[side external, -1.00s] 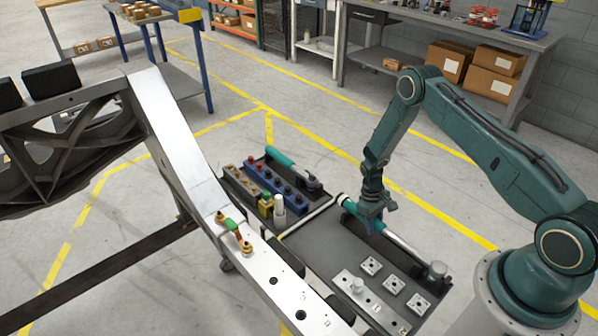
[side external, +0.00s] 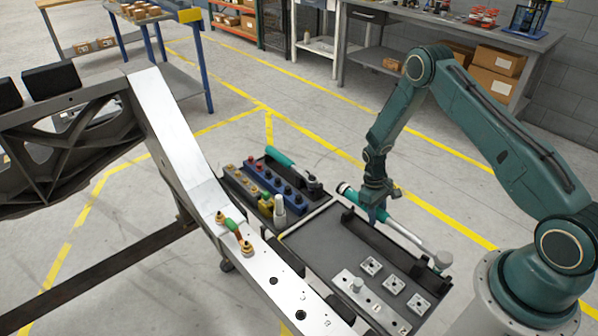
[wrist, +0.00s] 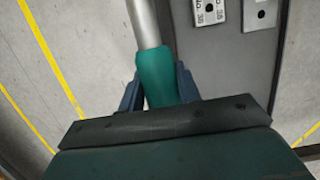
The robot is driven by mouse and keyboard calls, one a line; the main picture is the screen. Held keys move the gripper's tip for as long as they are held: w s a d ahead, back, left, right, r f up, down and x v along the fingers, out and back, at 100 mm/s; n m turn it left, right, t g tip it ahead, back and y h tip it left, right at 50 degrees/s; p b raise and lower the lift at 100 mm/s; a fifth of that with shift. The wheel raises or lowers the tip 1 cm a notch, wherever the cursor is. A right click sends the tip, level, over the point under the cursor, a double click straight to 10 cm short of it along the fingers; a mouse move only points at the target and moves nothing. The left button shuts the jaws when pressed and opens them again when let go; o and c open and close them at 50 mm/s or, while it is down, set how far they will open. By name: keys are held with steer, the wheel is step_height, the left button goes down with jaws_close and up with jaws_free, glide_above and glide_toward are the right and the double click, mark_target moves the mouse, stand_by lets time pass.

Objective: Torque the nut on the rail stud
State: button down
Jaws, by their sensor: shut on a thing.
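My gripper (side external: 377,205) is shut on the teal handle of a long torque wrench, holding it above the right edge of the dark tray. In the wrist view the blue fingers (wrist: 158,92) straddle the teal handle (wrist: 155,72), and the shaft runs up out of the picture. On the silver rail (side external: 190,165), a green and yellow strap (side external: 233,230) joins two brass-coloured fasteners, one upper (side external: 221,216) and one lower (side external: 246,247). Nut and stud details are too small to tell.
The dark tray (side external: 315,245) carries several square metal plates (side external: 371,266) and a light strip with a knob (side external: 356,286). Behind it are a blue socket rack (side external: 270,180) and a second teal-handled tool (side external: 280,156). Black cradle brackets (side external: 348,215) stand along the tray's right side.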

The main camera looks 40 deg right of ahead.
steer(key=shift+r, duration=0.35)
steer(key=shift+w+r, duration=0.1)
steer(key=shift+w, duration=0.05)
steer(key=shift+w+a+r+m, duration=0.7)
steer(key=shift+w+r+m, duration=0.1)
steer(key=shift+r+m, duration=0.1)
steer(key=w+a+r+m+t+y, duration=0.1)
steer(key=w+a+r+m, duration=0.3)
steer(key=a+r+m, duration=0.3)
steer(key=w+a+r+m+t+y, duration=0.1)
steer(key=w+a+r+m, duration=0.3)
steer(key=a+r+m, duration=0.4)
steer(key=shift+a+r+m+t+y, duration=0.15)
steer(key=shift+r+m+t+y, duration=0.35)
steer(key=shift+r, duration=2.35)
steer(key=shift+f, duration=0.3)
step_height(320, 180, down, 6)
steer(key=shift+f, duration=1.05)
